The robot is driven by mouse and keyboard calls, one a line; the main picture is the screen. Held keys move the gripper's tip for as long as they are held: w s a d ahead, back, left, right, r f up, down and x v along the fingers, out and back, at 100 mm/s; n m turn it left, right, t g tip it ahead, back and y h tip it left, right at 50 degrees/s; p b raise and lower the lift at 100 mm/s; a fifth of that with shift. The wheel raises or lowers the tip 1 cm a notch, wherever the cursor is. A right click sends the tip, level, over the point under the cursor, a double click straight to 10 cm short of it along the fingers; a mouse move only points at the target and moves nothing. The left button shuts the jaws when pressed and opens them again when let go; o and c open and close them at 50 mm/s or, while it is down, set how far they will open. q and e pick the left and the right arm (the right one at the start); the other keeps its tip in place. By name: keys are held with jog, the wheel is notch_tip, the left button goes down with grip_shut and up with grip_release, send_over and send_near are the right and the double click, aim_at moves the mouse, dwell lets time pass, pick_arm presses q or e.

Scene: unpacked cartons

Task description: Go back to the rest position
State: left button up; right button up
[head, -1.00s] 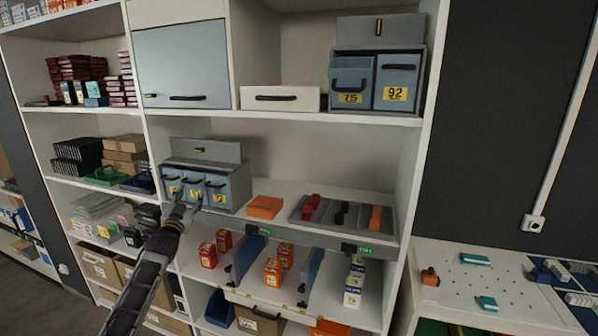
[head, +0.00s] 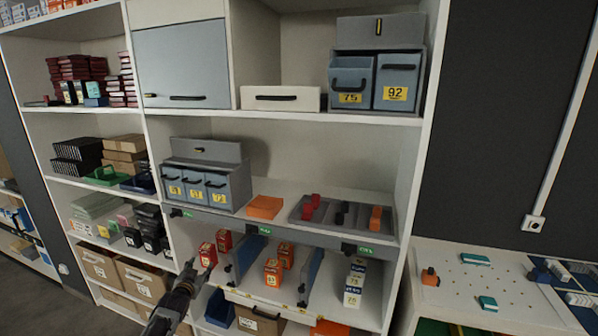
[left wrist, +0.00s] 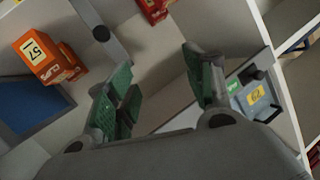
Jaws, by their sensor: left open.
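My left gripper (head: 186,275) is low in front of the shelf unit in the head view, beside the lower shelf with small cartons. In the left wrist view its two green-padded fingers (left wrist: 165,90) are spread apart with nothing between them. A grey box with several numbered drawers (head: 207,187) stands on the middle shelf, above and behind the gripper; one yellow-labelled drawer shows in the left wrist view (left wrist: 255,95). My right gripper does not show in either view.
Red and orange cartons (head: 273,272) and white-blue cartons (head: 354,284) stand between dividers on the lower shelf. An orange carton (left wrist: 48,58) shows in the left wrist view. A grey tray (head: 342,215) and an orange box (head: 264,207) lie on the middle shelf. A white pegboard table (head: 470,300) is at right.

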pick_arm(q)
jog(key=s+d+f+g, duration=0.2)
jog(key=s+f, duration=0.8)
jog(key=f, duration=0.3)
jog(key=s+d+f+g, duration=0.1)
jog(key=s+f+g, duration=0.2)
jog(key=s+f, duration=0.8)
jog(key=s+d+f+g, duration=0.2)
jog(key=s+f, duration=0.6)
jog(key=f, duration=0.6)
jog(key=s+d+f+g, duration=0.2)
jog(key=s+f, duration=0.3)
jog(key=s, duration=0.9)
jog(key=s+d+f+g, duration=0.2)
jog(key=s+f, duration=0.4)
jog(key=s, duration=0.9)
jog(key=s+d+f+g+h, duration=0.1)
jog(key=s+f, duration=0.5)
jog(key=s, duration=0.8)
jog(key=shift+s+d+f+n+g, duration=0.15)
jog(key=shift+s+d+n+g, duration=0.15)
jog(key=shift+d+g, duration=0.6)
